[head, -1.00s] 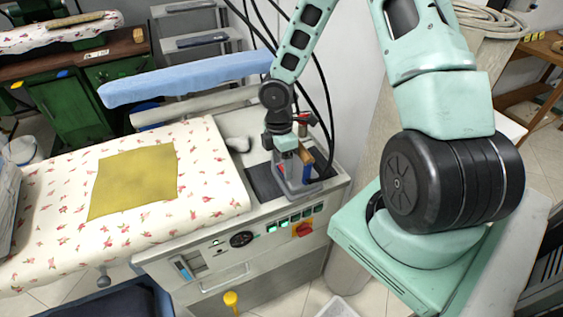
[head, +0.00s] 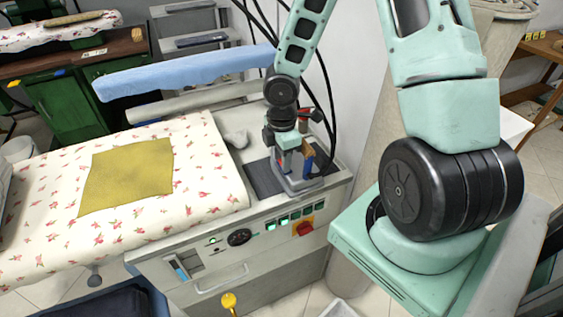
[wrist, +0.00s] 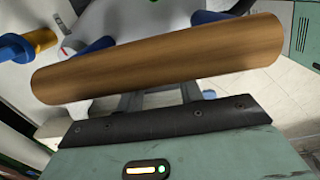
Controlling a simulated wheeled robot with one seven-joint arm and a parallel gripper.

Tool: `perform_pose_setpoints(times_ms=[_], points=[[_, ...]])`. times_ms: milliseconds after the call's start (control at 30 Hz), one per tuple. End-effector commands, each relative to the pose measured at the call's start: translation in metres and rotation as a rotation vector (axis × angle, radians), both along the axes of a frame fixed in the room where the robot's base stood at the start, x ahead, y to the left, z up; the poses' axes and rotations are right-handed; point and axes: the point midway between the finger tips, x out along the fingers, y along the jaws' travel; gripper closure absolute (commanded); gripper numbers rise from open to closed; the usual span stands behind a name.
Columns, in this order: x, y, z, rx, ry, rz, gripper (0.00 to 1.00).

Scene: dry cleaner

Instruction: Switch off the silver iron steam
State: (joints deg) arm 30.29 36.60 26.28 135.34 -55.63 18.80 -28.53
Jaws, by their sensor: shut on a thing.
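The silver iron (head: 302,184) stands on the dark rest pad at the right end of the ironing station. Its brown wooden handle (wrist: 160,58) crosses the wrist view, held by blue mounts. My gripper (head: 294,160) is down at the iron and shut on it. In the wrist view the fingers (wrist: 160,97) reach under and behind the handle, and the handle hides their tips. The exact part between them cannot be seen. A blue and yellow cylindrical part (wrist: 28,46) shows at upper left; I cannot tell what it is.
The station's front panel has green-lit switches (head: 283,222), a red and yellow switch (head: 303,228) and a black dial (head: 240,237). A flowered board (head: 200,185) with a mustard cloth (head: 127,177) lies left. A blue padded arm (head: 185,71) and black hoses are behind.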

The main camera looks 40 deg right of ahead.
Motion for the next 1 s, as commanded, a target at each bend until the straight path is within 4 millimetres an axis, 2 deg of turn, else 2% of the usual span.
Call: perform_pose_setpoints(times_ms=[333, 367, 400, 433, 767, 867, 1000], points=[[0.0, 0.0, 0.001, 0.0, -0.008, -0.002, 0.86], [0.001, 0.0, 0.001, 0.0, -0.008, -0.002, 0.55], [0.001, 0.0, 0.001, 0.0, -0.008, -0.002, 0.44], [0.001, 0.0, 0.001, 0.0, -0.008, -0.002, 0.42], [0.0, 0.0, 0.004, 0.0, -0.007, -0.002, 0.42], [0.001, 0.0, 0.016, -0.001, -0.009, -0.003, 0.42], [0.001, -0.001, 0.045, -0.001, -0.011, -0.004, 0.42]])
